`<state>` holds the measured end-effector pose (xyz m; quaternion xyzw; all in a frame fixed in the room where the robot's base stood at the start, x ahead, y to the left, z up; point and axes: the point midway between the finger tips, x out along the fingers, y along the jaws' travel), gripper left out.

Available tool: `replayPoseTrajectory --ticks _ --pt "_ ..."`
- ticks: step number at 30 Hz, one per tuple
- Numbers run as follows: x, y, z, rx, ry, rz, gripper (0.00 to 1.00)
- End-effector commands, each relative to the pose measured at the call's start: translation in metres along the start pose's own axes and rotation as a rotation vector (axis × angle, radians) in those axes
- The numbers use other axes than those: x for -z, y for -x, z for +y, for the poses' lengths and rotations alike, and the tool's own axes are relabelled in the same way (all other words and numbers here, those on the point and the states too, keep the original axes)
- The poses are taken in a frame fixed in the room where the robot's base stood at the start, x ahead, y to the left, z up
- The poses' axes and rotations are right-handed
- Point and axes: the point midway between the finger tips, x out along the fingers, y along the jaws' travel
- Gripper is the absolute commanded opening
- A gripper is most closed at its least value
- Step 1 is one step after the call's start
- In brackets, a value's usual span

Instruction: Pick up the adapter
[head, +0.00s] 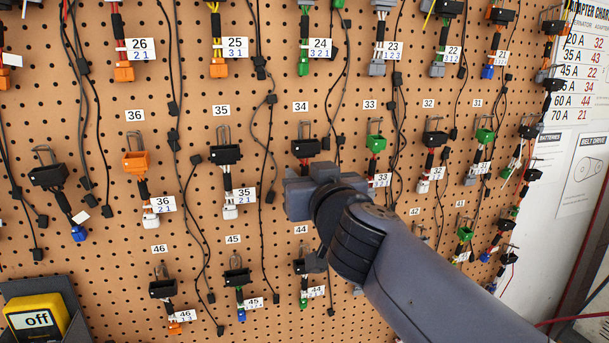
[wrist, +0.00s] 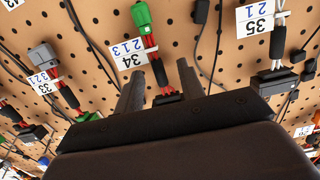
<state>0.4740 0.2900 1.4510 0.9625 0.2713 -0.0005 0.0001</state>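The task does not say which adapter. Adapter 34 is nearest my gripper. In the head view its black connector (head: 306,147) hangs on a hook under the 34 label, and my gripper and wrist hide its lower part. In the wrist view, adapter 34 has a green plug (wrist: 141,14), red wires, a black sleeve and a white tag (wrist: 127,54). My gripper (wrist: 160,74) has its two dark fingers apart, with the sleeve and wires showing between them. I cannot tell whether they touch. The black connector is partly hidden by the gripper body.
Other adapters hang close by, among them adapter 35 (head: 226,154), adapter 33 (head: 376,142) and adapter 44 (head: 312,262). Thin black cables hang between them on the pegboard (head: 90,285). A yellow meter reading "off" (head: 36,318) is at lower left. A white chart panel (head: 580,90) is at right.

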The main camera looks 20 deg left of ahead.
Motion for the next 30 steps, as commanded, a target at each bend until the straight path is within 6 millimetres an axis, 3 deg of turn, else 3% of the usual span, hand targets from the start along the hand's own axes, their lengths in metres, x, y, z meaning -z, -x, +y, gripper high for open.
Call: replayPoseTrajectory --ticks 9,23,30 --pt "0.0005 -0.005 0.0 0.0 0.0 0.001 0.37" --pt "0.0004 -0.0047 -0.0001 0.0 0.0 0.001 0.0" --pt "0.0006 -0.0047 -0.0001 0.001 0.0 0.001 0.0"
